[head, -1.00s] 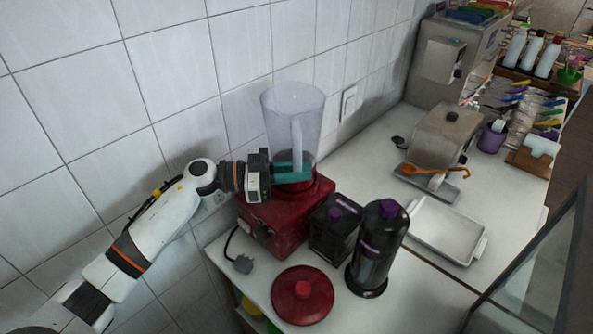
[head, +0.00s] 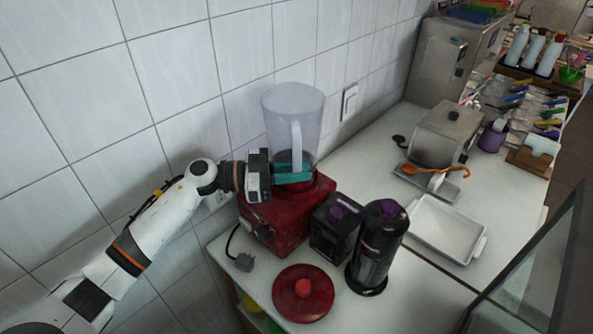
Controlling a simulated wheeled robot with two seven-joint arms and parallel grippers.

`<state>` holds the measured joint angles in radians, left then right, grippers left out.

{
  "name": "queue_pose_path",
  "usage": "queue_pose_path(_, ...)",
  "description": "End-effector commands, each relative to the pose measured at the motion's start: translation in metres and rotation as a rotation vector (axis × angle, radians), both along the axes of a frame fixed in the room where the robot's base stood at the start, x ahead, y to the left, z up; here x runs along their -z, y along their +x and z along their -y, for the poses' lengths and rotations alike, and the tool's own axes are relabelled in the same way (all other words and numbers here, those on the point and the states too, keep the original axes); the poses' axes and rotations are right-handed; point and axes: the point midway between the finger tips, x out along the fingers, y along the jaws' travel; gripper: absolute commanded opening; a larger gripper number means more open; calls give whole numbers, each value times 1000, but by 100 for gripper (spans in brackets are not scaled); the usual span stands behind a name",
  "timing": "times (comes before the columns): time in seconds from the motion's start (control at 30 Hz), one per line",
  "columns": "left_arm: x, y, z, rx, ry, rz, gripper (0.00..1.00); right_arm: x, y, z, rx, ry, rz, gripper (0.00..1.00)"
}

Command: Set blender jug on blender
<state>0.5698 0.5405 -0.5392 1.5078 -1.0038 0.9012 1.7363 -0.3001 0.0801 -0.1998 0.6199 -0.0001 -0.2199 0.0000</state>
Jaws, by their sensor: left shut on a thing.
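The clear blender jug (head: 291,115) stands upright over the red blender base (head: 272,228) at the back of the counter by the tiled wall. Its lower end appears to be at the top of the base, but I cannot tell whether it is fully seated. My left gripper (head: 288,174) reaches in from the left and is shut on the jug near its bottom, with teal finger pads showing against it. The round red lid (head: 303,293) with a knob lies on the counter in front of the base. My right gripper is not in view.
A black container with a purple cap (head: 335,228) and a tall dark bottle (head: 377,247) stand close to the base's right. A plug (head: 243,262) lies at its left. A white tray (head: 447,229) and a metal box (head: 446,135) sit farther right. A glass panel edges the lower right.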

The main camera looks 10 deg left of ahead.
Motion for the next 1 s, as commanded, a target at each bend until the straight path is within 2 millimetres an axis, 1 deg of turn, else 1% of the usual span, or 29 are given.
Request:
queue_pose_path(0.03,-4,1,0,-1,-3,8,0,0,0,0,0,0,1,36)
queue_pose_path(0.53,-4,0,0,-1,-3,7,0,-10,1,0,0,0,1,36)
queue_pose_path(1.0,-3,0,0,-1,-3,8,0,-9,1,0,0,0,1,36)
